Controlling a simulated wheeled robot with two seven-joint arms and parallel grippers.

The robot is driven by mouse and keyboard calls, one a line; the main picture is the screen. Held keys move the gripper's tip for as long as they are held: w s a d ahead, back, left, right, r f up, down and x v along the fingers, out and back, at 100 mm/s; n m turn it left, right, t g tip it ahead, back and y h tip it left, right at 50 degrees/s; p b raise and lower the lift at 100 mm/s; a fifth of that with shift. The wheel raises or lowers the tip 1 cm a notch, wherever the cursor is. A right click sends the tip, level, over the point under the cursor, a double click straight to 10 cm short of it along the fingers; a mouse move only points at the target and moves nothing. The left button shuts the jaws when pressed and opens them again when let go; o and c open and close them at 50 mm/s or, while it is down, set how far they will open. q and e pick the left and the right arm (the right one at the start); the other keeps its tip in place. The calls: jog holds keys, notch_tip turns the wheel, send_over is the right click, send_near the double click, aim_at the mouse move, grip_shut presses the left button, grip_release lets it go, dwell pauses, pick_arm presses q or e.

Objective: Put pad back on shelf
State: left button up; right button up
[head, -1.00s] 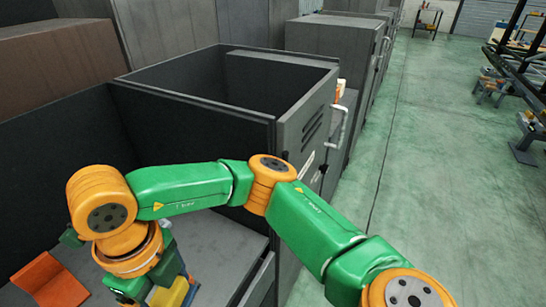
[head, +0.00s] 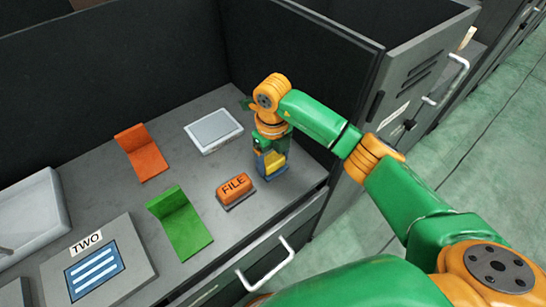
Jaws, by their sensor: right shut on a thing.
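My right gripper (head: 270,172) is low over the grey surface, beside the orange FILE block and right of the white pad-like slab. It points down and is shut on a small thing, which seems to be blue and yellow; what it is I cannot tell. A flat white slab with a grey face (head: 214,130), possibly the pad, lies on the grey shelf surface (head: 100,208), apart from the gripper. My left gripper is not in view.
An orange block marked FILE (head: 234,189), an orange bent plate (head: 142,152), a green bent plate (head: 181,222) and a panel marked TWO (head: 97,266) lie on the surface. A white tray (head: 30,215) is at left. Dark walls stand behind; a grey cabinet (head: 420,75) stands right.

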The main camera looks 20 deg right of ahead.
aim_at(273, 159)
jog(key=shift+f, duration=0.35)
jog(key=o, duration=1.2)
notch_tip(273, 159, up, 12)
jog(key=shift+r+b, duration=0.25)
jog(key=shift+b, duration=0.2)
